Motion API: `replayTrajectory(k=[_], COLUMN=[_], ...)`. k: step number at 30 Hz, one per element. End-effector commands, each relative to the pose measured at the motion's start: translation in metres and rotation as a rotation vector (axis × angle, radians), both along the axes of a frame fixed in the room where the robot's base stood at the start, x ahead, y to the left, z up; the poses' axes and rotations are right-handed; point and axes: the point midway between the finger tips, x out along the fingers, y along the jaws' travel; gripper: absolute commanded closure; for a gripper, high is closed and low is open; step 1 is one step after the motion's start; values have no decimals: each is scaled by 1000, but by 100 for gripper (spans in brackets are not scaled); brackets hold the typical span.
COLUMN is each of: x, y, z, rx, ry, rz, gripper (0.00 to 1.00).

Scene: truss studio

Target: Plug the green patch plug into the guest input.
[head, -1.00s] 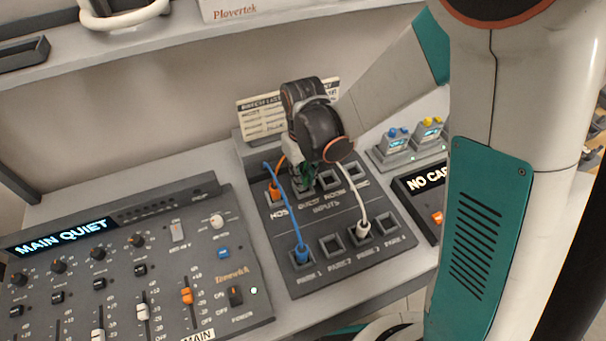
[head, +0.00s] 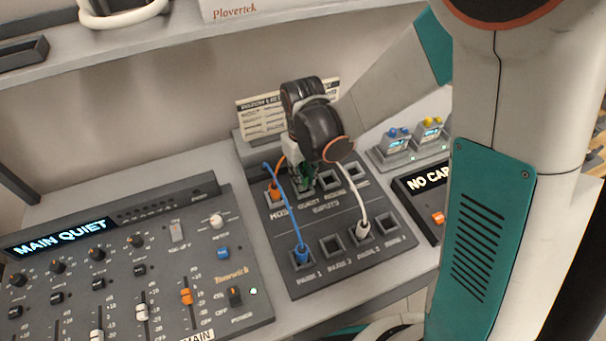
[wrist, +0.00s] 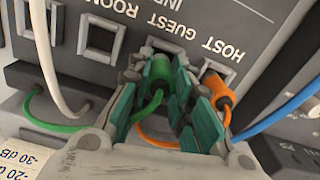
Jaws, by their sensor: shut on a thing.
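My gripper (wrist: 164,84) is shut on the green patch plug (wrist: 158,68), whose green cable loops off to the left in the wrist view. The plug's front end is at the guest input (wrist: 163,45), under the GUEST label. Part of the socket frame shows beyond the plug; how deep it sits in the socket cannot be told. In the head view my gripper (head: 304,180) points down at the panel's back row and mostly hides the plug and guest input. The orange plug (wrist: 217,90) is in the host input beside it.
The blue plug (head: 300,256) and white plug (head: 362,228) sit in front-row sockets, their cables arching up close to my gripper. The room input (wrist: 100,38) is empty. A mixer (head: 130,270) stands at left, a card holder (head: 262,122) behind.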

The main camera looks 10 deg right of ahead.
Motion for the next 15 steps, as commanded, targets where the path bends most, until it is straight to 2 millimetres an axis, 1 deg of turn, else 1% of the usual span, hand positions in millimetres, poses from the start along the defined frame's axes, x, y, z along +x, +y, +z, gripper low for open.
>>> replayTrajectory(k=[15], x=[0], y=[0], z=[-9], rx=[0], ry=[0], rz=[0], gripper=[100])
